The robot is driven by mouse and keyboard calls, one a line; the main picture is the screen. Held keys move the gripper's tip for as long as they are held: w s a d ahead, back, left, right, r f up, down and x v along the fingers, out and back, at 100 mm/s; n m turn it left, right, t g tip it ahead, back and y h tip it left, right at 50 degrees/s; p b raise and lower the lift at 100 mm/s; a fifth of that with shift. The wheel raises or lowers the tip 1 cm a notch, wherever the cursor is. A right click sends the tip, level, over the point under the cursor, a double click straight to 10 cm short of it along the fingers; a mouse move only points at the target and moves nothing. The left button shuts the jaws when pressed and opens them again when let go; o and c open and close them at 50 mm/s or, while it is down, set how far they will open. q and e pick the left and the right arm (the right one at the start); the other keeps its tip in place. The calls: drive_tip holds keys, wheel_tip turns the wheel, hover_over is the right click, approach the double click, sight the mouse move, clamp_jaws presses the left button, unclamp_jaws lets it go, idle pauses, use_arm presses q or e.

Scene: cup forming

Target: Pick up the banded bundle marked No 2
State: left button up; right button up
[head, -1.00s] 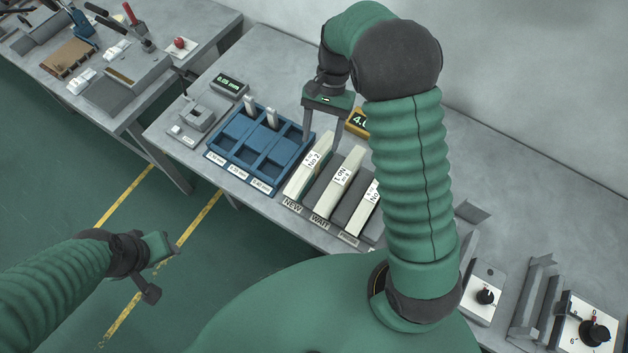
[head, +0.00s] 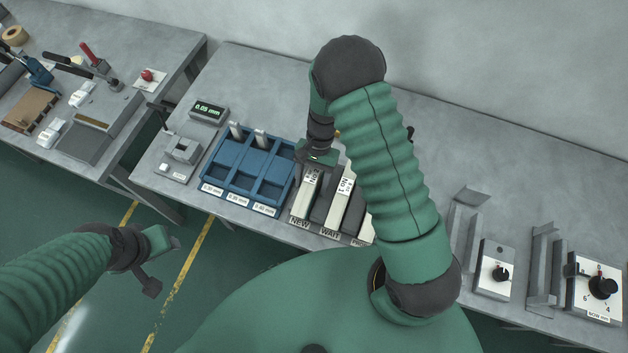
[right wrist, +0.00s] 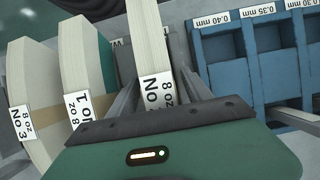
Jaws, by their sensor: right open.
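The No 2 bundle (head: 306,195) is a pale upright stack with a white label, in the slot marked NEW of the rack. My right gripper (head: 314,172) is down over its upper end. In the right wrist view the bundle (right wrist: 148,45) stands between the two open fingers (right wrist: 158,92), and its label number is partly hidden by the gripper body. The No 1 bundle (head: 340,205) stands to its right in the WAIT slot. The No 3 bundle (right wrist: 30,100) shows in the right wrist view. My left gripper (head: 163,241) is over the floor, away from the bench.
A blue tray (head: 241,186) with thickness labels stands just left of the rack. A small gauge with a display (head: 208,111) is behind it to the left. Grey fixtures with a dial (head: 603,287) are at the bench's right. The bench behind my right arm is mostly clear.

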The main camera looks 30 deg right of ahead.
drive_tip(key=shift+w+a, duration=0.1)
drive_tip(key=shift+a, duration=0.4)
drive_tip(key=shift+c, duration=0.7)
drive_tip(key=shift+a+r, duration=0.1)
drive_tip(key=shift+r, duration=0.05)
drive_tip(key=shift+c, duration=2.5)
drive_tip(key=shift+d, duration=0.7)
clamp_jaws()
use_arm(q)
drive_tip(key=shift+s+a, duration=0.1)
drive_tip(key=shift+a, duration=0.15)
drive_tip(key=shift+a, duration=0.1)
use_arm(e)
drive_tip(key=shift+s+a, duration=0.2)
drive_tip(key=shift+a, duration=0.1)
